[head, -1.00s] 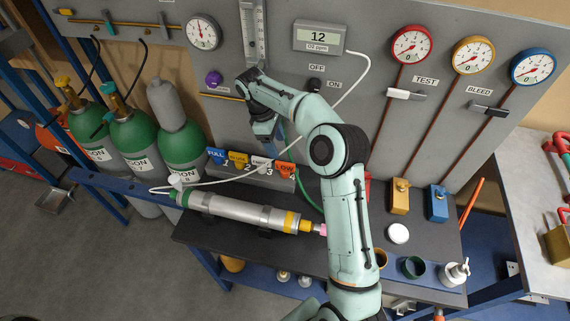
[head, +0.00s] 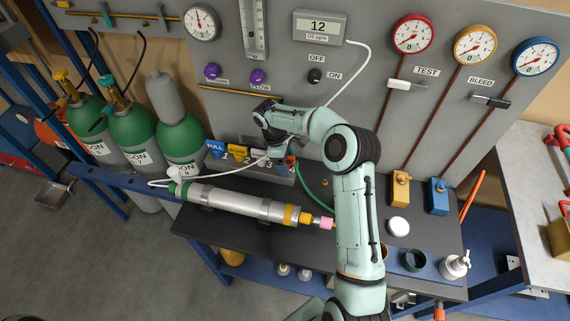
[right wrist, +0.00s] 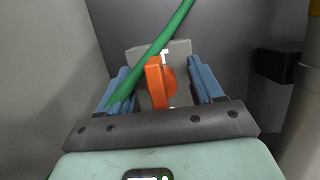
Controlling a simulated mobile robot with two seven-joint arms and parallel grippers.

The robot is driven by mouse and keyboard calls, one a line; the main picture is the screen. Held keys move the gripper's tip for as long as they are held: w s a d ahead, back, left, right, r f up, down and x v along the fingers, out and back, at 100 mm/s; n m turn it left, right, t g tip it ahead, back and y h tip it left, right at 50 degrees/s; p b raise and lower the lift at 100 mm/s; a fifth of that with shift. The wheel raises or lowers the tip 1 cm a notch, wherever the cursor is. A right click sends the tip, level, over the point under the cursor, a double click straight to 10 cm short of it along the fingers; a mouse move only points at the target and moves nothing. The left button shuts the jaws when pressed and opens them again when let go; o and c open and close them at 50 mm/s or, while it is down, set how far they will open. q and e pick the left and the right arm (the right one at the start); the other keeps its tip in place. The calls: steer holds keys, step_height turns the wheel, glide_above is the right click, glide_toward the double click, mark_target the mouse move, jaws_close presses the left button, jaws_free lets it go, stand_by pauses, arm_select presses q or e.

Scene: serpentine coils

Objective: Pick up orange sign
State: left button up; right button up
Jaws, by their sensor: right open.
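The orange sign (right wrist: 155,85) shows in the right wrist view, between the two blue fingers of my right gripper (right wrist: 160,88). The fingers are apart, one on each side of the sign, and I see no clear contact. My left gripper is not in view.
A green hose (right wrist: 150,55) runs close behind the orange sign; it also shows in the head view (head: 307,187). A silver cylinder (head: 235,203) lies on the bench in front of the holder. The gauge panel (head: 290,110) rises behind.

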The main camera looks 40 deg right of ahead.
steer(key=shift+c, duration=0.3)
steer(key=shift+w, duration=0.1)
steer(key=c, duration=1.1)
steer(key=shift+r, duration=0.15)
